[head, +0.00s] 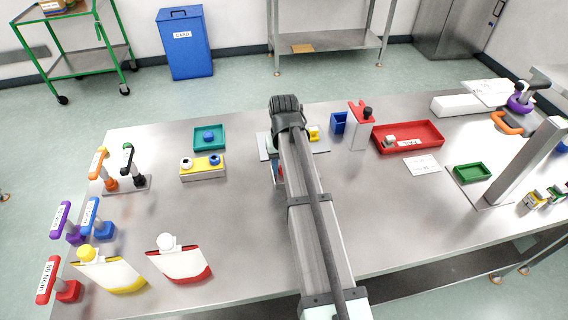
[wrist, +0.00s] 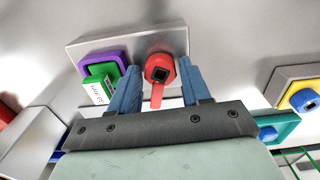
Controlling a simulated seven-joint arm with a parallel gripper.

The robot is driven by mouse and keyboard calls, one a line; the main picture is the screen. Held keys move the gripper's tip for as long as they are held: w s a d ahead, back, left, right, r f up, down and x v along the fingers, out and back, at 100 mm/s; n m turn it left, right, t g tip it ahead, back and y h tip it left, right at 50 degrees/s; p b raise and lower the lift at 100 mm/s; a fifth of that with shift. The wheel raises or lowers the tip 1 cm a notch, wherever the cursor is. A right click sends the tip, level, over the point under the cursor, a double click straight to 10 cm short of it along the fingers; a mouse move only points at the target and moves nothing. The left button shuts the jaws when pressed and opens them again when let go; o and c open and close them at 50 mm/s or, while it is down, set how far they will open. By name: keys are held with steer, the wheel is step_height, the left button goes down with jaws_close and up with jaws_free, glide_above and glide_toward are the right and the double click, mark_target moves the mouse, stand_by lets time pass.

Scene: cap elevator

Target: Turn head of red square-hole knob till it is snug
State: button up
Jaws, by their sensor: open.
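The red square-hole knob (wrist: 160,67) shows in the wrist view, with a dark square hole in its round head and a red tab running down toward my gripper. It sits on a light grey plate (wrist: 98,48). My gripper (wrist: 159,70) is open, with one blue finger on each side of the knob. Gaps show between the fingers and the knob, and I cannot tell the depth between them. In the head view my arm covers the knob and most of the plate.
A purple piece with a green, labelled part (wrist: 103,78) stands left of the knob on the plate. A yellow-topped block (head: 202,168) and a teal tray (head: 210,138) lie left of my arm. A blue bin (head: 339,122) and a red tray (head: 408,138) lie right.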

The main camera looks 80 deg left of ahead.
steer(key=shift+c, duration=0.4)
steer(key=c, duration=0.7)
steer(key=shift+m, duration=0.3)
steer(key=m, duration=0.3)
steer(key=shift+w, duration=0.1)
steer(key=m, duration=0.3)
steer(key=shift+m, duration=0.3)
steer(key=m, duration=0.3)
steer(key=shift+m, duration=2.1)
